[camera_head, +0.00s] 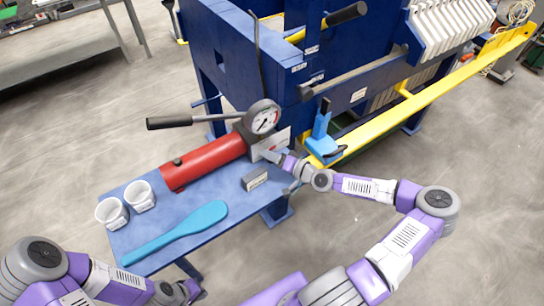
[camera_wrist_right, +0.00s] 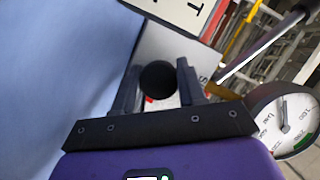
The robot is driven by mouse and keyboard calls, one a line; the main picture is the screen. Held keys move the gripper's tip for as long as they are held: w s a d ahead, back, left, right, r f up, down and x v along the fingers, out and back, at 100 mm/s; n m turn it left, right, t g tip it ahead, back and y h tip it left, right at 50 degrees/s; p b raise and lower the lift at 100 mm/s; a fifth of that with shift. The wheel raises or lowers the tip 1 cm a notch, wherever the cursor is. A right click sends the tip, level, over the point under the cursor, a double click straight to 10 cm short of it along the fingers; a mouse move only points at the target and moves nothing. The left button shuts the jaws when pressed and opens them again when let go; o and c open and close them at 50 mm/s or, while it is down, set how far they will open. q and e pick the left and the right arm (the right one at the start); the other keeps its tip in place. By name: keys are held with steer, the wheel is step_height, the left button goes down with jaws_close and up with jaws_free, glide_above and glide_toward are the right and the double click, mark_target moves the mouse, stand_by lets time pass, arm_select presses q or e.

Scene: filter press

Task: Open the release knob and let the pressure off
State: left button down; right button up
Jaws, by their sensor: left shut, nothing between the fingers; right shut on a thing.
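The red hand pump (camera_head: 205,163) lies on the small blue table. A round pressure gauge (camera_head: 263,118) stands at its far end, above a grey end block. The gauge also shows in the right wrist view (camera_wrist_right: 283,118). My right gripper (camera_head: 268,156) is at the end block's right side. In the right wrist view, the round black release knob (camera_wrist_right: 158,77) sits between its two fingers, and the gripper (camera_wrist_right: 158,86) is shut on it. In the head view the gripper hides the knob. My left gripper (camera_head: 192,290) is shut and empty at the bottom edge, below the table.
Two white cups (camera_head: 112,212) and a light-blue paddle (camera_head: 180,232) lie on the blue table (camera_head: 160,184). A small grey block (camera_head: 255,179) is close to my right gripper. The pump's black lever (camera_head: 170,122) sticks out left. The blue press frame (camera_head: 235,55) stands behind.

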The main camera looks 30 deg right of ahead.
stand_by(0.3)
steer(key=o, duration=0.8)
steer(key=shift+c, duration=0.2)
steer(key=shift+p+v, duration=0.4)
steer(key=shift+v, duration=3.4)
